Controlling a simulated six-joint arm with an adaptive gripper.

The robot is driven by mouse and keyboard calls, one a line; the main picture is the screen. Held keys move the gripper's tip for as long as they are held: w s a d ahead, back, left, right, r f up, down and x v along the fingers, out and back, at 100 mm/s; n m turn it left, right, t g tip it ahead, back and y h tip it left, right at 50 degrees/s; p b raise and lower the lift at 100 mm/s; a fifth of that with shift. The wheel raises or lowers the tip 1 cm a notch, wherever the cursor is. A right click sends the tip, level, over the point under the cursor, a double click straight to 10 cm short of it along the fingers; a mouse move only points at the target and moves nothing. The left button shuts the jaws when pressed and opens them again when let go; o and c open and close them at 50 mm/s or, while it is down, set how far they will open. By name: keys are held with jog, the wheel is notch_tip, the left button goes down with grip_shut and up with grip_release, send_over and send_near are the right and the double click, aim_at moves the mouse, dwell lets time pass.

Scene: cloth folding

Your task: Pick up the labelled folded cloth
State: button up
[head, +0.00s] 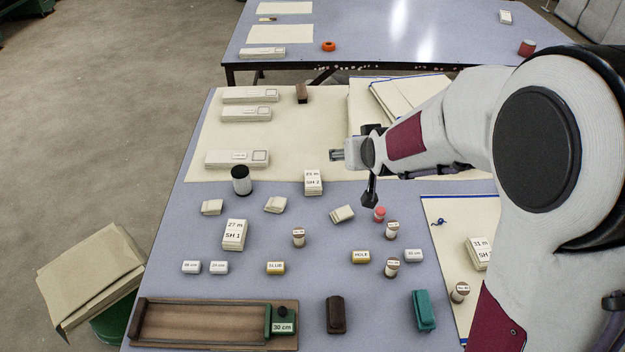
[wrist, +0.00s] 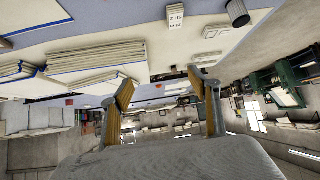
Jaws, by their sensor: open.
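Several pale folded cloths carry printed labels. In the head view, one marked SH 2 (head: 313,182) lies at mid-table, one marked SH 1 (head: 234,235) lies nearer and to the left, and another (head: 478,253) lies at the right. Long flat bundles with small labels (head: 237,158) lie at the left back. My gripper is above the table, to the right of the SH 2 cloth and apart from it. The wrist view shows the gripper (wrist: 160,78) open, with nothing between its fingers. That view shows the SH 2 cloth (wrist: 175,16) upside down at the top.
A black-and-white cylinder (head: 241,179) stands left of the SH 2 cloth. Small labelled blocks and spools lie around. A wooden tray (head: 210,312) is at the front left. Flat sheets (head: 408,92) lie behind my arm.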

jog(key=w+a+f+t, duration=0.1)
jog(key=w+a+f, duration=0.3)
jog(key=w+f, duration=0.55)
jog(key=n+t+y, duration=0.1)
jog(key=t, duration=0.1)
send_near(312, 178)
jog(key=shift+w+d+r, duration=0.25)
jog(key=shift+d+r, duration=0.15)
jog(key=shift+d, duration=0.2)
jog(key=shift+a+f, duration=0.2)
jog(key=shift+f, duration=0.6)
jog(key=shift+w, duration=0.1)
jog(key=shift+x, duration=1.2)
jog(key=shift+a, duration=0.1)
jog(key=shift+a+x, duration=0.15)
jog(key=shift+x, duration=1.15)
jog(key=shift+a+x, duration=0.1)
jog(key=shift+x, duration=1.2)
jog(key=shift+r, duration=0.15)
jog(key=c, duration=1.3)
